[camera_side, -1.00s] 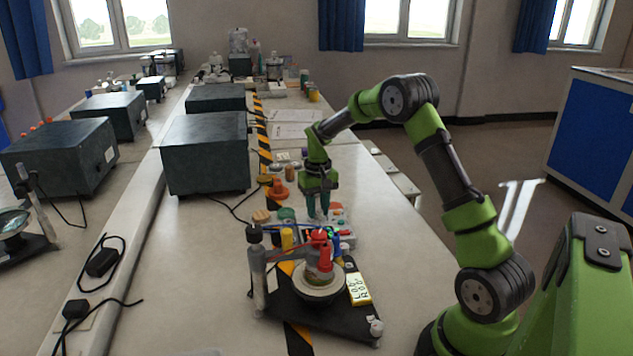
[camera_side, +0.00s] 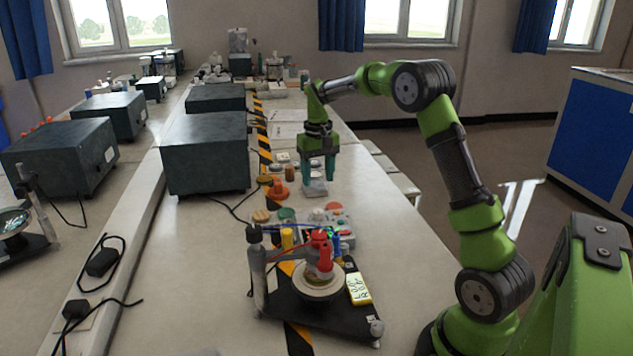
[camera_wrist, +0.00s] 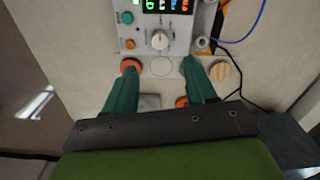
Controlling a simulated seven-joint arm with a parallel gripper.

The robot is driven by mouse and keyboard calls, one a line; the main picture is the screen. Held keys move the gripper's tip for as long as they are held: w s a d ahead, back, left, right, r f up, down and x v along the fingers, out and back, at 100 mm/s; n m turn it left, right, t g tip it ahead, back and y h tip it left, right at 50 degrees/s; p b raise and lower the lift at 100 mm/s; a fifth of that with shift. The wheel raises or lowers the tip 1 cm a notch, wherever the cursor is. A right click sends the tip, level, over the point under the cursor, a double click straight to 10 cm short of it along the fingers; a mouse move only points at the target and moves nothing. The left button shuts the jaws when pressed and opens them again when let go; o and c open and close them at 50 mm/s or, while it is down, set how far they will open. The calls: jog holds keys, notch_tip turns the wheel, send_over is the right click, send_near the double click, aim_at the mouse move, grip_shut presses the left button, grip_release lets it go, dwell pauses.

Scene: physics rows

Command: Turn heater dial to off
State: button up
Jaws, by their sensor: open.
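In the wrist view, a pale dial (camera_wrist: 159,40) with a small mark at its top edge sits on a grey control panel (camera_wrist: 143,28), below a lit display (camera_wrist: 168,5). My gripper (camera_wrist: 160,66) is open, its two green fingers apart and empty. The fingertips appear just below the dial in this view. In the side view my gripper (camera_side: 317,174) hangs pointing down above the bench, beyond the grey control box (camera_side: 345,225). The dial itself is too small to make out there.
An orange object (camera_side: 277,190) and a pale block (camera_side: 315,189) lie near my gripper. Dark boxes (camera_side: 206,155) stand left.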

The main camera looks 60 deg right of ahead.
notch_tip(320, 180, up, 7)
dwell(0.3)
jog(key=s+a+r+n+t+y, duration=0.2)
jog(key=s+a+t, duration=0.5)
jog(key=s+a, duration=1.4)
jog(key=shift+a, duration=1.45)
